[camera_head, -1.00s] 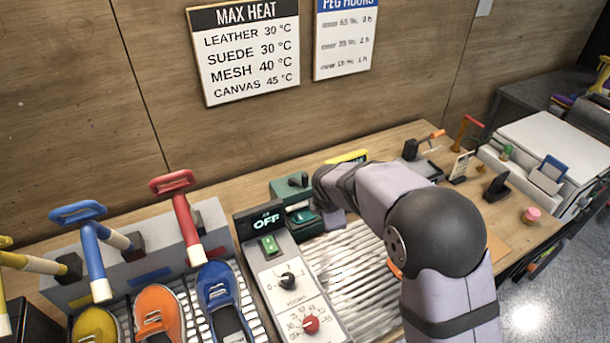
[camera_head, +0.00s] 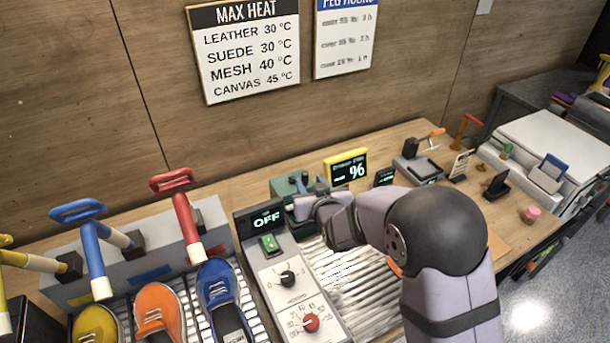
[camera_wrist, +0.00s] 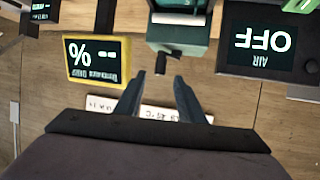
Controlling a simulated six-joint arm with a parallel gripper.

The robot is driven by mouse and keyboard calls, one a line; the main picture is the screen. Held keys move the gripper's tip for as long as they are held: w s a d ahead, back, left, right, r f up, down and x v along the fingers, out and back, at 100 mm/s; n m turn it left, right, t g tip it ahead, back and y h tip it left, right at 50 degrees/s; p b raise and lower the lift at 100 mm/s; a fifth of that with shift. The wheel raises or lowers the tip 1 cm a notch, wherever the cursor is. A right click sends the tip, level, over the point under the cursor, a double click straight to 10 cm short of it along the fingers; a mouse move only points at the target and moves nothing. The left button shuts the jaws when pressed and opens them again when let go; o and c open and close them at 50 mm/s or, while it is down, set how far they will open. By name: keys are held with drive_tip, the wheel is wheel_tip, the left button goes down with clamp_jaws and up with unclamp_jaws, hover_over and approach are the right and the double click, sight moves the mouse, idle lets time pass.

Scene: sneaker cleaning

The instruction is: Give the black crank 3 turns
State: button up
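A green box (camera_head: 283,187) stands at the back of the bench, with a small dark upright part on top (camera_head: 305,179). In the wrist view the green box (camera_wrist: 182,32) shows upside down, and a short black crank handle (camera_wrist: 161,63) sticks out from it. My gripper (camera_wrist: 155,80) is open, its two dark fingers spread. The handle lies just beyond the fingertips, roughly in line with the gap; I cannot tell whether they touch. In the head view my gripper (camera_head: 303,205) is at the front of the green box and hides part of it.
A yellow-framed display (camera_head: 346,168) reading "%" stands right of the box. A black "OFF" display (camera_head: 266,218) and control panel (camera_head: 290,285) with knobs are at the left front. A ribbed metal tray (camera_head: 350,280) lies beneath my arm. Shoes and coloured levers stand at left.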

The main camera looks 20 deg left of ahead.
sight(306, 177)
drive_tip(key=shift+w, duration=0.1)
drive_tip(key=shift+p+x, duration=1.45)
drive_tip(key=shift+x, duration=2.1)
drive_tip(key=shift+c, duration=0.4)
clamp_jaws()
